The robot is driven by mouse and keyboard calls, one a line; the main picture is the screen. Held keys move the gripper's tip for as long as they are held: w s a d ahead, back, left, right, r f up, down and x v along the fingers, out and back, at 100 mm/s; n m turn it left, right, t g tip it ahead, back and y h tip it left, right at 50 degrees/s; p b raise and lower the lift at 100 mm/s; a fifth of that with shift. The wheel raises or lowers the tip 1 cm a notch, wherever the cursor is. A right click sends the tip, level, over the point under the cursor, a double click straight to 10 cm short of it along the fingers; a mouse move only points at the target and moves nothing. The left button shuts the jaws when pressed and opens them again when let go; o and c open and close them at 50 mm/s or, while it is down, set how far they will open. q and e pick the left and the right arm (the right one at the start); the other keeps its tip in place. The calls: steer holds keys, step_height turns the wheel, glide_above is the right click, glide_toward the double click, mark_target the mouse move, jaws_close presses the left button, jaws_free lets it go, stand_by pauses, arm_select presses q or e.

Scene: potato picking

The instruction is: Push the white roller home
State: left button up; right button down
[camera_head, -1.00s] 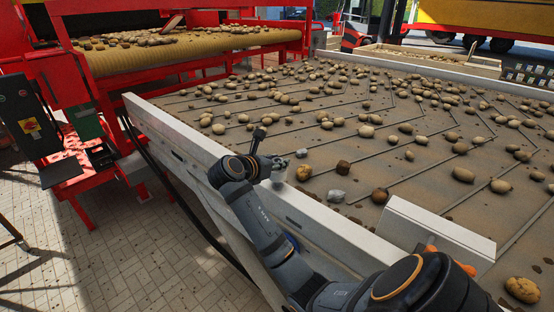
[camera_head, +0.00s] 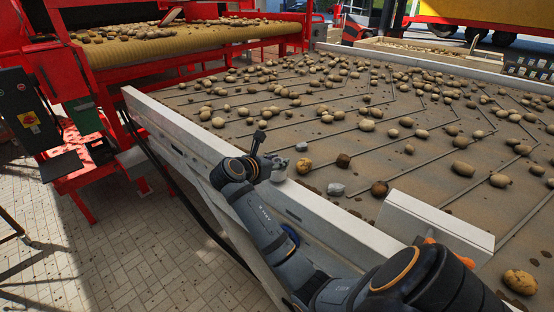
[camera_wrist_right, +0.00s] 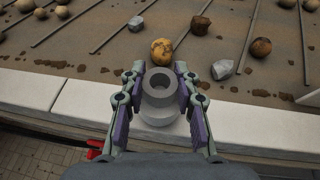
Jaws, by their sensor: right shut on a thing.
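The white roller (camera_wrist_right: 159,88) shows in the right wrist view as a pale grey-white round piece with a dark hole in its near end and a wider ring below. My right gripper (camera_wrist_right: 158,84) has a finger on either side and is shut on it. In the head view the right gripper (camera_head: 279,164) is small, at the bed's white side wall (camera_head: 186,130), and largely hides the roller. I cannot tell whether the roller touches the wall or its seat. My left gripper is not in view.
Potatoes and clods lie on the brown bed. A potato (camera_wrist_right: 161,51) lies just past the roller, with a grey stone (camera_wrist_right: 222,69) to its right. Red machinery (camera_head: 85,165) is at left; tiled floor lies below.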

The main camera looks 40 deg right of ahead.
steer(key=shift+f, duration=0.3)
steer(key=c, duration=0.9)
jaws_free()
steer(key=v, duration=0.7)
steer(key=shift+s+a+r, duration=0.1)
steer(key=shift+a, duration=0.1)
